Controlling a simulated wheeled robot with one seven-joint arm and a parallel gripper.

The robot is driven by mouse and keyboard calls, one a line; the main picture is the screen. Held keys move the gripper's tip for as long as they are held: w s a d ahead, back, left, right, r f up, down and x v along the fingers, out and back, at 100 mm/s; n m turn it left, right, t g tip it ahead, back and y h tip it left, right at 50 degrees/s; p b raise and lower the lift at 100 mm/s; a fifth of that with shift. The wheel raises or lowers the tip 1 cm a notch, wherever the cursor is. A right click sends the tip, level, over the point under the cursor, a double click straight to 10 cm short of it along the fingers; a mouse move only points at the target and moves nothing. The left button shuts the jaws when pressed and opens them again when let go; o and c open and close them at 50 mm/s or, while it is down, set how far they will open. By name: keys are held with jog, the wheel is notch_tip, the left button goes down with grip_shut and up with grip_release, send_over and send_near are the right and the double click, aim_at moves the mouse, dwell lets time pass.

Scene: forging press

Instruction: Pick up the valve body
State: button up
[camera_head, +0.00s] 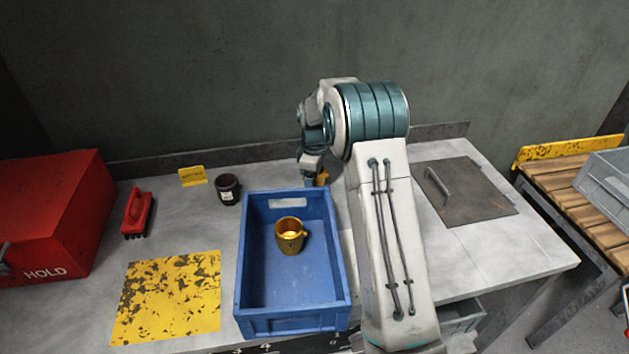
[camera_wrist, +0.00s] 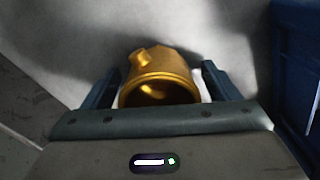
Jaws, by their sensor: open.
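A brass-coloured valve body (camera_wrist: 160,68), a hollow cylinder with a small side stub, lies between the two dark blue fingers of my gripper (camera_wrist: 160,85) in the wrist view. The fingers are open, one on each side of it. I cannot tell whether either finger touches it. In the head view my gripper (camera_head: 315,179) is low behind the far right corner of the blue crate, with a bit of the valve body (camera_head: 323,177) showing beside it. A second, similar brass-coloured piece (camera_head: 290,241) stands inside the crate.
The blue crate (camera_head: 341,290) stands close by, and its wall (camera_wrist: 289,75) shows at the right in the wrist view. A dark mug (camera_head: 228,190), a red brush (camera_head: 138,213), a small yellow sign (camera_head: 192,176) and a red HOLD box (camera_head: 60,215) are to the left.

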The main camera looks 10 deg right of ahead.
jog(key=c, duration=1.3)
jog(key=shift+c, duration=0.2)
jog(key=shift+r, duration=0.15)
